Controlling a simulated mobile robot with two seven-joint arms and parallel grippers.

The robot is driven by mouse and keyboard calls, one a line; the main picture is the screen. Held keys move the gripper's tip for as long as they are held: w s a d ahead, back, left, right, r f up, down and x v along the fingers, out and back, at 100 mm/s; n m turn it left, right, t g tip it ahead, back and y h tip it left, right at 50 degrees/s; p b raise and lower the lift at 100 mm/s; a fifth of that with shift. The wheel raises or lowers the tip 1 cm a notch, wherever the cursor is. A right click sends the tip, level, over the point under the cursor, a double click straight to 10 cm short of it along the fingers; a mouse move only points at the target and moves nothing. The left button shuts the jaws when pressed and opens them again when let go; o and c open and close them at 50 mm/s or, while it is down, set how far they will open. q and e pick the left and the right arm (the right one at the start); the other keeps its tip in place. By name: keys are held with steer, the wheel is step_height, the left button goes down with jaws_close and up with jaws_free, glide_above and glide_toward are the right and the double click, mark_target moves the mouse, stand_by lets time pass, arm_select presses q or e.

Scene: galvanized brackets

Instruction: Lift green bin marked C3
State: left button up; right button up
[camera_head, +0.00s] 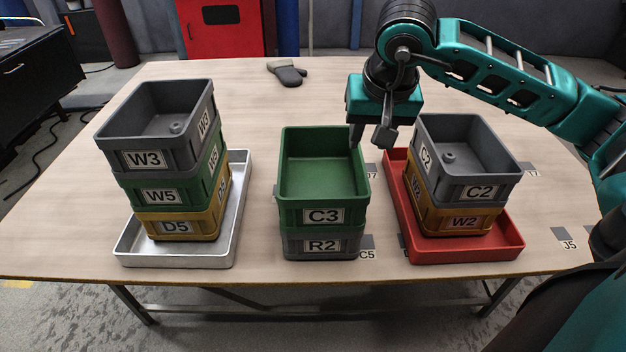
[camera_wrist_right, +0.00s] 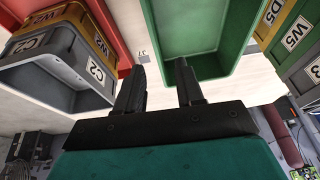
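The green bin marked C3 (camera_head: 292,214) is empty and sits upright on the grey bin marked R2 (camera_head: 294,247), in the middle of the table. My right gripper (camera_head: 368,145) is just above the right rim of C3, pointing down. In the right wrist view its fingers (camera_wrist_right: 161,75) are apart, one over the inside of the green bin (camera_wrist_right: 236,42) and the other outside its wall. Nothing is between them that I can see gripped; whether they touch the wall I cannot tell. My left gripper is not in view.
At left, bins W3, W5 and D5 (camera_head: 158,178) are stacked on a silver tray (camera_head: 180,259). A dark glove (camera_head: 288,74) lies at the back.

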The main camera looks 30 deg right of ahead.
mark_target(362, 157)
steer(key=shift+w+d+r+b+x, duration=0.15)
steer(key=shift+d+b+x, duration=0.15)
steer(key=shift+x, duration=1.75)
steer(key=shift+w+d+r+b+x, duration=0.15)
steer(key=shift+d+b+x, duration=0.1)
steer(key=shift+x, duration=1.85)
steer(key=shift+w+d+b+x, duration=0.2)
steer(key=shift+b+x, duration=0.1)
steer(key=shift+x, duration=1.75)
steer(key=shift+h, duration=0.3)
jaws_close()
